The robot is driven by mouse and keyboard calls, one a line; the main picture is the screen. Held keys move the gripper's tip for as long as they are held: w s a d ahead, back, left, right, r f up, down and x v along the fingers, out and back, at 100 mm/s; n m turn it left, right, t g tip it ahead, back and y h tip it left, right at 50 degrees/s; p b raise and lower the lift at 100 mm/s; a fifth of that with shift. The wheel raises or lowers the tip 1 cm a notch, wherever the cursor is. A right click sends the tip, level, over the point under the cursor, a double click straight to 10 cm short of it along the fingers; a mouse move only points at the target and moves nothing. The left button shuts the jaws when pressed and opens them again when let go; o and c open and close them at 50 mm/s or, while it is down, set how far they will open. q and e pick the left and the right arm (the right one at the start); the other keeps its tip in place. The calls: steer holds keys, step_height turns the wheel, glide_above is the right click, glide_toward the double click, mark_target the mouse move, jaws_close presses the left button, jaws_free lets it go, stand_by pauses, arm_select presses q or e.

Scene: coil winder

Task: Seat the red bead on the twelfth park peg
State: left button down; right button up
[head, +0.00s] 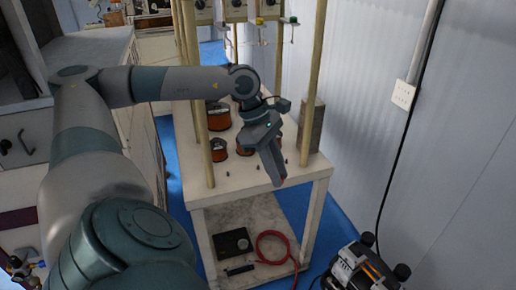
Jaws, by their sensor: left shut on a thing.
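My left gripper (281,180) reaches over the near right part of the white table, fingers pointing down. It is shut on the red bead (284,180), of which only a small reddish spot shows at the fingertips. A few small dark pegs (228,174) stand on the tabletop near its front edge, left of the gripper. I cannot tell which is the twelfth park peg; the gripper and forearm may hide some pegs. My right gripper is not in view.
Orange-brown coils (218,150) stand on the white table (240,181) behind the gripper. Wooden posts (314,75) rise from it, and a grey block (311,125) stands at right. The lower shelf holds a black box (232,243) and a red hose (274,236).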

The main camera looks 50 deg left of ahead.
arm_select(q)
steer(key=w+d+f+m+g+y, duration=0.1)
steer(key=d+f+m+g+y, duration=0.1)
steer(key=d+m, duration=0.9)
steer(key=w+d+f+m+g+y, duration=0.1)
steer(key=d+f+m+g, duration=0.3)
steer(key=d+m, duration=0.8)
steer(key=shift+w+d+f+g+y, duration=0.2)
steer(key=shift+d+f+g+y, duration=0.15)
steer(key=shift+d+y, duration=0.2)
steer(key=shift+a, duration=0.2)
